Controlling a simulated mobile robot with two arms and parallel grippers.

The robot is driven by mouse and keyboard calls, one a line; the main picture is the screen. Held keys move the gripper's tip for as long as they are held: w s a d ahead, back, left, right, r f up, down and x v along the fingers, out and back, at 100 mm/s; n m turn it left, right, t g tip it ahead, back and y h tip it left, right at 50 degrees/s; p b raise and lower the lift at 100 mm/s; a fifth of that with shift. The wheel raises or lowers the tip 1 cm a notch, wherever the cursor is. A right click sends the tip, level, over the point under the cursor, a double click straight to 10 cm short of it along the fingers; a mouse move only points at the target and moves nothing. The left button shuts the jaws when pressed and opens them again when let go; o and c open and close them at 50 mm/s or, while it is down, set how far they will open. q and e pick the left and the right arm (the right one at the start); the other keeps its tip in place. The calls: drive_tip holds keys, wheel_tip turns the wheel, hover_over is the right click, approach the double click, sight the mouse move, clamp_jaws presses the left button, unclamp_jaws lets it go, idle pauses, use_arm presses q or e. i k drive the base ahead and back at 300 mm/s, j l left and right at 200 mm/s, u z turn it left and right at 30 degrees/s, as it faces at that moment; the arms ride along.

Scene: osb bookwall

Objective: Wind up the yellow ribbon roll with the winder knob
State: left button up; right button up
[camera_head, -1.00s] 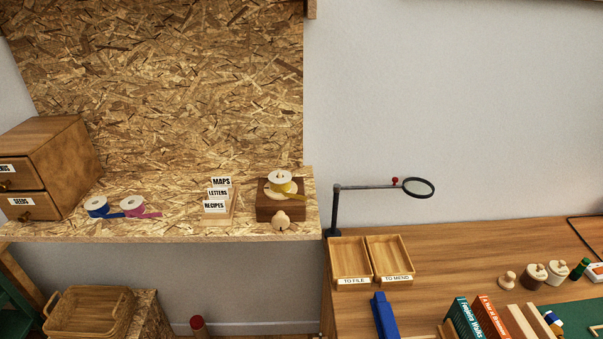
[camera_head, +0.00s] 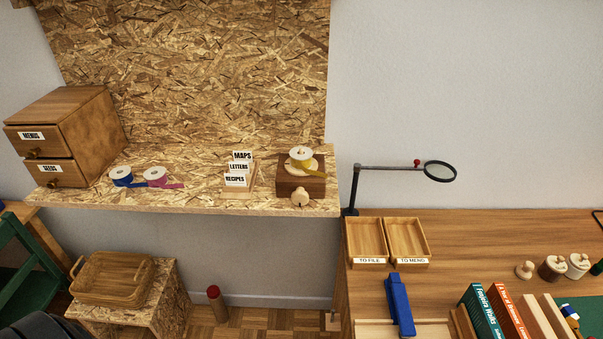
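The yellow ribbon roll (camera_head: 302,155) sits on top of a small dark wooden winder box (camera_head: 290,184) near the right end of the OSB shelf. A strip of yellow ribbon hangs loose from the roll to the right, over the top of the box. The pale round winder knob (camera_head: 300,198) is on the front of the box. Neither of my grippers shows in the view.
On the shelf (camera_head: 200,201) are a card holder (camera_head: 238,180), blue (camera_head: 121,176) and pink (camera_head: 155,176) ribbon rolls and a drawer box (camera_head: 70,135). A magnifier (camera_head: 440,171), two trays and books occupy the desk at right. A basket (camera_head: 112,278) stands below.

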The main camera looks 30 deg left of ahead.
sight(299, 197)
drive_tip(key=l+u, duration=0.1)
drive_tip(key=u, duration=0.7)
